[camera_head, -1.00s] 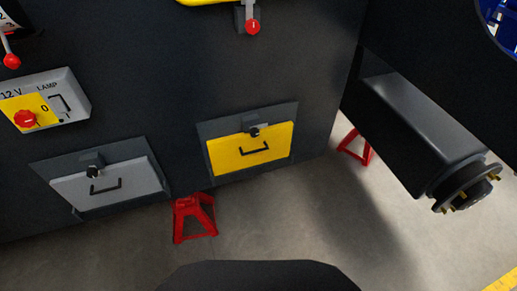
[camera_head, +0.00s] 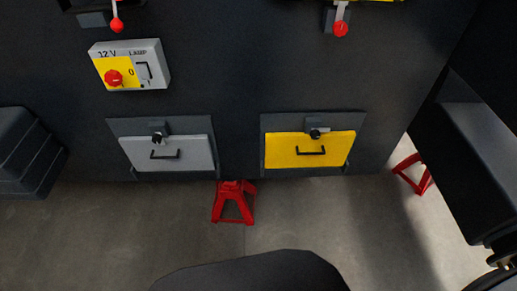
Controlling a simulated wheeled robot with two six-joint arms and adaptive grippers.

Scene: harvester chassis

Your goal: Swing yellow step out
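The yellow step (camera_head: 309,150) is a yellow panel with a black handle (camera_head: 311,152), set in a dark recess low on the chassis wall, right of the middle in the head view. It looks folded up flat against the wall. A small latch with a black knob (camera_head: 315,134) sits at its top edge. Neither of my grippers is in view.
A similar grey panel (camera_head: 167,153) is to the left. A switch box (camera_head: 130,65) is above it. Red jack stands (camera_head: 234,203) and (camera_head: 414,173) stand on the floor. A dark axle housing (camera_head: 478,170) juts out at right. Open floor (camera_head: 365,225) lies in front.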

